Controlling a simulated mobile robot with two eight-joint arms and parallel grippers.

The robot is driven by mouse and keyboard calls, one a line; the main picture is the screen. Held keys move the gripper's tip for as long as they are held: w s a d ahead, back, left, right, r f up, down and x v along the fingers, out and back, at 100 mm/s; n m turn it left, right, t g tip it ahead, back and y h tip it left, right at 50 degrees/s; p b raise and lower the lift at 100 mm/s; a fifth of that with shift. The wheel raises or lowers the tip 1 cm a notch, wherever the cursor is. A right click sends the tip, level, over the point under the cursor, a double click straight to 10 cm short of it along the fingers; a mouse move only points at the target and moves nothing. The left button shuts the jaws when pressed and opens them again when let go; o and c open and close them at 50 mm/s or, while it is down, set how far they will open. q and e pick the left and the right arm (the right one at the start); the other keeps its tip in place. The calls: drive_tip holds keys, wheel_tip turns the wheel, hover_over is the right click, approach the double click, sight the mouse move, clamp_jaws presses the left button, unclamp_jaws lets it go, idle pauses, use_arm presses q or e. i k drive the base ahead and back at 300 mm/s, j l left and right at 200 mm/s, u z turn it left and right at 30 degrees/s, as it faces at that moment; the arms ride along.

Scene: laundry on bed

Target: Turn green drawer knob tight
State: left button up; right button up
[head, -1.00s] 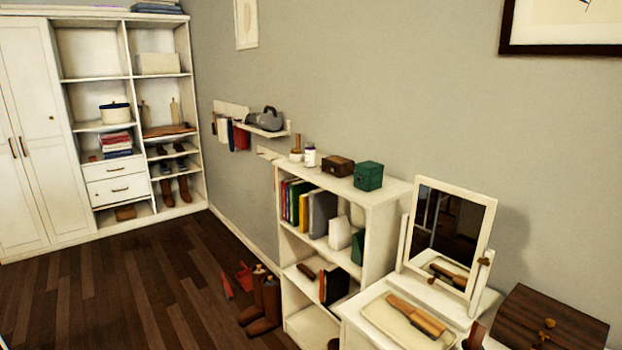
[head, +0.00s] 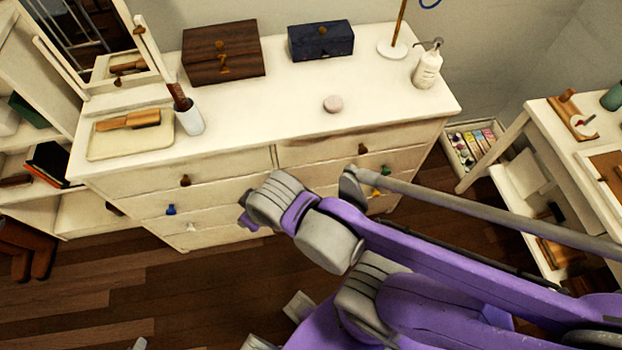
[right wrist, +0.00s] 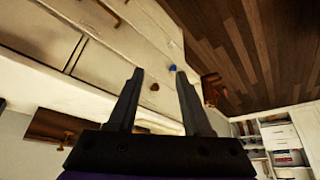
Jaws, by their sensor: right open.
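The green drawer knob (head: 386,169) is small and sits on the right side of the white dresser (head: 225,160), below a brown knob (head: 362,148) and above a yellow knob (head: 376,192). My purple right arm comes in from the right, and its wrist is in front of the drawers, left of the green knob. My right gripper (right wrist: 157,72) is open and empty in the right wrist view. Another brown knob (right wrist: 155,87) and a blue knob (right wrist: 172,67) show between its fingers, apart from them. The green knob is not seen there.
On the dresser top are a wooden box (head: 222,52), a dark blue box (head: 321,40), a soap bottle (head: 428,66), a brush tray (head: 130,135) and a cup (head: 188,118). A desk (head: 555,115) stands at right. Wooden floor (head: 90,290) is clear at lower left.

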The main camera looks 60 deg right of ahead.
sight(386, 171)
drive_tip(key=z, duration=1.75)
